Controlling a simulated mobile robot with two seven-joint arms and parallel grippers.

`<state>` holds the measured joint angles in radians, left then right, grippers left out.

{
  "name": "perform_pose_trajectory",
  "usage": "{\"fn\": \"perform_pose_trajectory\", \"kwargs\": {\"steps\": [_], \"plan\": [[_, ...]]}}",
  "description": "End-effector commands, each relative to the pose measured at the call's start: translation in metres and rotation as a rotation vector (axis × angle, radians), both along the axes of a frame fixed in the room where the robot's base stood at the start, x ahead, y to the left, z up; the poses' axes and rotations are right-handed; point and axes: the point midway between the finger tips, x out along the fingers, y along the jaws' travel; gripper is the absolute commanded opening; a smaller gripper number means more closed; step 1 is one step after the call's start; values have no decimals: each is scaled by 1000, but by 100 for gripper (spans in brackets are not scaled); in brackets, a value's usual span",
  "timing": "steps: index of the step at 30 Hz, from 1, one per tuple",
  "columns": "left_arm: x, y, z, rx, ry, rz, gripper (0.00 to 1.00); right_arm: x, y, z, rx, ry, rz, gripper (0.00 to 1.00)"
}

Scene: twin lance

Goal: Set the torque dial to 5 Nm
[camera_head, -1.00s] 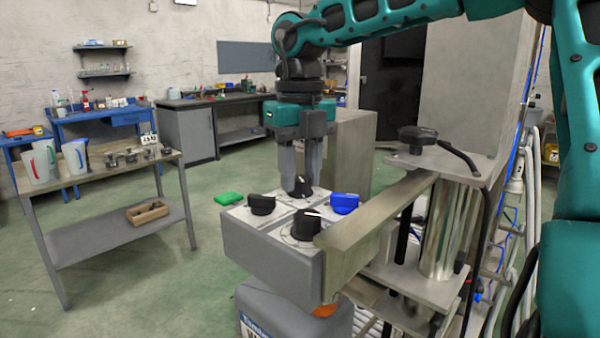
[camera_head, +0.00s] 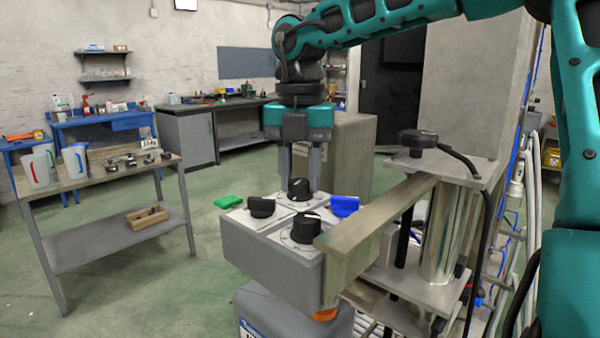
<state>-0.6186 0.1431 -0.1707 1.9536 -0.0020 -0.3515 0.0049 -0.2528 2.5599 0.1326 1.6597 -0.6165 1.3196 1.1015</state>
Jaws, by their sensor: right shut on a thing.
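A grey control box (camera_head: 262,258) has several knobs on its light top panels. My right gripper (camera_head: 299,178) comes down from above, upright. Its two fingers stand either side of the black knob at the back (camera_head: 299,190) and are shut on it. A black knob at the front (camera_head: 305,229), a black knob at the left (camera_head: 261,207) and a blue knob at the right (camera_head: 345,206) are free. The scale marks and labels are too small to read, so I cannot tell the setting or which knob is the torque dial. My left gripper is out of view.
A metal bar (camera_head: 375,217) runs close along the right of the box, beside a shiny column (camera_head: 441,235). A green block (camera_head: 228,201) lies behind the box to the left. A workbench (camera_head: 100,175) with jugs stands at the left, with open floor between.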

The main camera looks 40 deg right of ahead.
Motion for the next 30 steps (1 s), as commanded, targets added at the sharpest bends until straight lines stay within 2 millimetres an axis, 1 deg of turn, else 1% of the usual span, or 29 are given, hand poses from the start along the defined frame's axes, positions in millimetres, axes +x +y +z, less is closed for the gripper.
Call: {"fn": "perform_pose_trajectory", "kwargs": {"steps": [16,17,24,30], "plan": [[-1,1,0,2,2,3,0,1,0,1,-1,-3,-26,4],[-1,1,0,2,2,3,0,1,0,1,-1,-3,-26,37],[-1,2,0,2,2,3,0,0,0,0,-1,-2,-25,60],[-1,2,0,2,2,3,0,0,0,0,-1,-1,-25,60]]}}
